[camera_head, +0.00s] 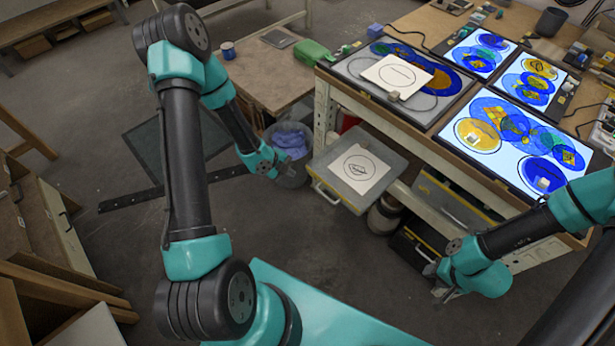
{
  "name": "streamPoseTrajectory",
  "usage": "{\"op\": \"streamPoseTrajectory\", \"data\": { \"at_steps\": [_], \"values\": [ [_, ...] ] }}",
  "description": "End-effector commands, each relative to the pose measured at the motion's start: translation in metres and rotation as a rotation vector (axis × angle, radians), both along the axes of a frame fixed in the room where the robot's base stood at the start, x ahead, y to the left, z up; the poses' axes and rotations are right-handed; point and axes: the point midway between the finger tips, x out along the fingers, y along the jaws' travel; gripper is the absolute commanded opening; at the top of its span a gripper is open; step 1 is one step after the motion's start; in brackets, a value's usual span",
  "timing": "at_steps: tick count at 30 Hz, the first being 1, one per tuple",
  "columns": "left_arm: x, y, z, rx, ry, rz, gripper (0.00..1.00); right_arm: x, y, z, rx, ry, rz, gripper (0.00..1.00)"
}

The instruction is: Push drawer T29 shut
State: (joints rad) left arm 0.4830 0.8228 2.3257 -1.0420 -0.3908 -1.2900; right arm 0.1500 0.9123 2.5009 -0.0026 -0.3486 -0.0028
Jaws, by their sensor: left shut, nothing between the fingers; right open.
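A grey drawer (382,148) is pulled out from under the workbench (460,160), with a handle (325,193) on its front. No T29 label can be read, so I cannot tell for sure that this is it. A white sheet (345,180) with an oval drawing lies on it. My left gripper (272,172) is shut and empty, to the left of the drawer front and apart from it in the picture. My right gripper (440,288) is open, low at the right, near the bench's lower front; its fingers are small and partly hidden.
A bin with blue cloth (290,140) stands just left of the drawer. Other drawers or cases (455,203) sit under the bench, with a black case (415,250) and a round container (385,215). Lit glass panels (470,165) cover the bench top. Floor in front is clear.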

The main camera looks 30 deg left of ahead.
Motion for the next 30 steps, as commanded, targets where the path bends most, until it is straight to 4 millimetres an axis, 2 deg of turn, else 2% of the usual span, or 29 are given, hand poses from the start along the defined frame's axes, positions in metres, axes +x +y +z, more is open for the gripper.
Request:
{"op": "streamPoseTrajectory", "data": {
  "at_steps": [11,16,30],
  "values": [
    [0.001,0.0,0.0,0.003,-0.007,-0.01,0.0,0.0,0.0,0.0,0.0,0.0,0.0,0.43],
    [0.003,-0.005,-0.007,0.002,-0.006,-0.01,0.0,0.0,0.0,0.0,0.0,0.0,0.0,0.43],
    [0.023,-0.037,-0.057,0.001,-0.004,-0.01,0.0,0.0,0.0,0.0,0.0,0.0,0.0,0.43]
  ]
}}
